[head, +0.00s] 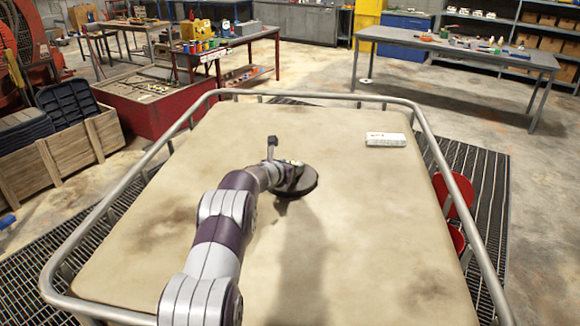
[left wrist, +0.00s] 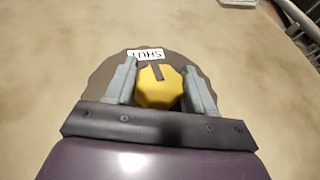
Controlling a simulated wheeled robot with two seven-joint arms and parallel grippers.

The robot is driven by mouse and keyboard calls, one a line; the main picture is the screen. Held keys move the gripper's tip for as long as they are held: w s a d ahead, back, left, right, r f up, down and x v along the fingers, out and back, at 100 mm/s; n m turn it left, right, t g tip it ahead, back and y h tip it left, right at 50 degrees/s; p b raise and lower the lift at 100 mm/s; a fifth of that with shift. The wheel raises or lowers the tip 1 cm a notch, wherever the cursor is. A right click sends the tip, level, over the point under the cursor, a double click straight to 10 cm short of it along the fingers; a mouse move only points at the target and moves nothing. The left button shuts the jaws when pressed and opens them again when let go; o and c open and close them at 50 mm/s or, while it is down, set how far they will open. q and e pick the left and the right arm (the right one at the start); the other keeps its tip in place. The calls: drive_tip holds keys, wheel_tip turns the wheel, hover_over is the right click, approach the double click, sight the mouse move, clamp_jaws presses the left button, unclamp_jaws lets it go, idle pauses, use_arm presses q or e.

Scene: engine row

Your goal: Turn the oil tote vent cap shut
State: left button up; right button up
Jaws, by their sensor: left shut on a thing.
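The oil tote (head: 350,240) has a broad beige top inside a metal rail. A dark round vent cap base (head: 302,188) sits on it near the middle. In the left wrist view the base (left wrist: 100,82) carries a white label (left wrist: 146,54) reading SHUT, upside down in this picture. A yellow faceted knob (left wrist: 158,88) with a dark pointer mark stands at its centre; the mark points up towards the label. My left gripper (left wrist: 160,85) is shut on the yellow knob, one finger on each side. In the head view my arm hides the knob. My right gripper is not in view.
A small white labelled block (head: 385,139) lies on the tote top at the right. The metal rail (head: 290,93) runs around the top. Red round parts (head: 455,200) show outside the right rail. Most of the top is clear.

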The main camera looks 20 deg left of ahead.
use_arm(q)
drive_tip(key=shift+r+m+h+p, duration=0.25)
drive_tip(key=shift+m+h+p, duration=0.15)
drive_tip(key=shift+h, duration=0.1)
drive_tip(key=shift+f+m+h, duration=0.25)
drive_tip(key=shift+m+h, duration=0.05)
drive_tip(key=shift+h, duration=0.1)
drive_tip(key=o, duration=0.9)
drive_tip(key=shift+o, duration=0.2)
drive_tip(key=shift+w, duration=0.1)
